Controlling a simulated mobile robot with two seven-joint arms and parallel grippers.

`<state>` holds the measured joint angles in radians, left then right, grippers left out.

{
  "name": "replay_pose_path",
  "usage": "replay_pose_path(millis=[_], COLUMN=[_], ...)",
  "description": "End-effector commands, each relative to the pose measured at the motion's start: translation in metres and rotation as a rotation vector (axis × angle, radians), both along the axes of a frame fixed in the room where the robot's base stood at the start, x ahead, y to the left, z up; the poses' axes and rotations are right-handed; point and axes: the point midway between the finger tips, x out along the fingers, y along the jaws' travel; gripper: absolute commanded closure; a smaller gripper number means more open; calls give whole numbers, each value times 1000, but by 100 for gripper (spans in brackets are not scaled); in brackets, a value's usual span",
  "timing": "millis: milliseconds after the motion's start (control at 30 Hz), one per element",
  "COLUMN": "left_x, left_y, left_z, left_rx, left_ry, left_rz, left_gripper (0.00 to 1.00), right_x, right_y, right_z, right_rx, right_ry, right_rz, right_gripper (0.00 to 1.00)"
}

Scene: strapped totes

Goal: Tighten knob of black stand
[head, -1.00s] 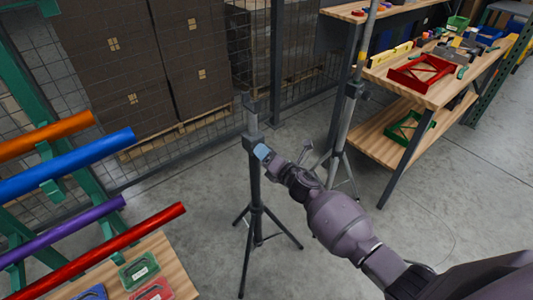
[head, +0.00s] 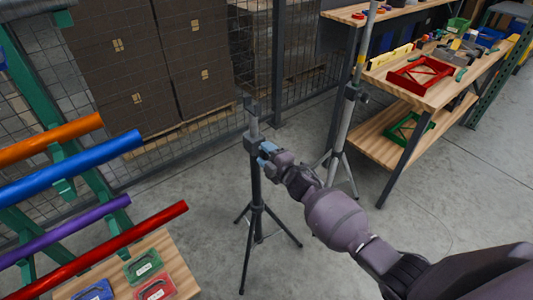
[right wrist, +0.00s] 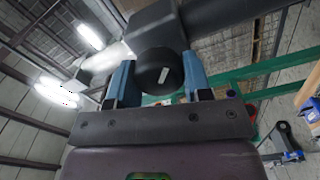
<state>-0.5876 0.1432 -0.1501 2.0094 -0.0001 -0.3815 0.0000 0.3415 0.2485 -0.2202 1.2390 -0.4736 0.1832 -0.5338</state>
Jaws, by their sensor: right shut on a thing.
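The black stand (head: 257,190) is a tripod standing upright on the concrete floor left of my right arm, with a grey inner pole above its collar. Its knob (right wrist: 160,70) is a round black knob with a small white mark, close up in the right wrist view. My right gripper (head: 265,148) is at the collar. In the right wrist view, my right gripper (right wrist: 158,82) has its two blue fingers on either side of the knob, shut on it. The collar and pole (right wrist: 155,28) rise behind the knob. My left gripper is not in view.
A second, grey stand (head: 343,125) is just behind and right. A wooden shelf bench (head: 440,95) with a red tray (head: 420,72) is at the right. Coloured tubes (head: 100,235) stick out from a green rack at the left. A wire fence and boxes are behind.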

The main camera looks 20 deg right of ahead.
Motion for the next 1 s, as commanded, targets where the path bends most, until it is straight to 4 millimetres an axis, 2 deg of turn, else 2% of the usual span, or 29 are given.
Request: replay_pose_path(millis=[267,600,1000], left_x=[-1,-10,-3], left_y=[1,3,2], left_z=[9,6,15], left_rx=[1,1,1], left_ry=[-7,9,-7], left_rz=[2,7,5], left_gripper=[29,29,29], right_x=[0,0,0], right_y=[-1,-2,-2], right_z=[2,2,2], right_rx=[244,511,678], right_ry=[89,187,248], right_rz=[0,-1,-1], right_gripper=[78,78,78])
